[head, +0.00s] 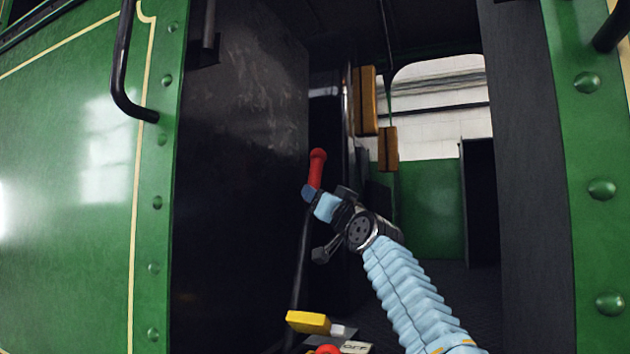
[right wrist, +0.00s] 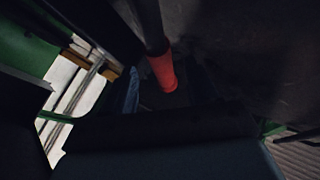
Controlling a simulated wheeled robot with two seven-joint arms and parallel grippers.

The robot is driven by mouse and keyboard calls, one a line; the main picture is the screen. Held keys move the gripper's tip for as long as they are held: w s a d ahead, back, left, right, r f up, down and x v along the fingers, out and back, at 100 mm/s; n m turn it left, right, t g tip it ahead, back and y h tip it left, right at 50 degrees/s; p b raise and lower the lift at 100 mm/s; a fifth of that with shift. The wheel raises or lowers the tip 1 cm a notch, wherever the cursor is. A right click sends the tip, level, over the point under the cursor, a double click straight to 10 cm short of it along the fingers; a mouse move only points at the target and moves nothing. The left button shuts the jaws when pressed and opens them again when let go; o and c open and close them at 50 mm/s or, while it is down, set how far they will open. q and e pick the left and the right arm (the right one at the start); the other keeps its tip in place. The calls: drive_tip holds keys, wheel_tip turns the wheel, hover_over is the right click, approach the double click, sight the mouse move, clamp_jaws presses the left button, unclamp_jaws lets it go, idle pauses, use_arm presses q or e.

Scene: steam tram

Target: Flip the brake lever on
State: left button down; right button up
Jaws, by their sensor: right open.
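A tall lever with a red grip (head: 317,168) on a long dark rod (head: 301,258) stands in the cab doorway, leaning slightly right at the top. My right gripper (head: 314,222) reaches in from the lower right, open, beside the rod just below the red grip. In the right wrist view the red grip (right wrist: 163,72) shows close to the jaws, with a blue finger edge (right wrist: 131,92) left of it. I cannot tell whether the gripper touches the lever. My left gripper is not in view.
Below are a yellow block (head: 308,322), a red part (head: 326,350) and a plate marked OFF (head: 356,347). A dark door panel (head: 240,180) stands left of the lever. Green riveted walls (head: 90,180) with a black handrail (head: 122,65) frame the doorway.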

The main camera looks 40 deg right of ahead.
drive_tip(key=p+x, duration=0.2)
drive_tip(key=x, duration=0.2)
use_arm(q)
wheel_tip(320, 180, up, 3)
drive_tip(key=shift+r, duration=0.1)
use_arm(e)
clamp_jaws()
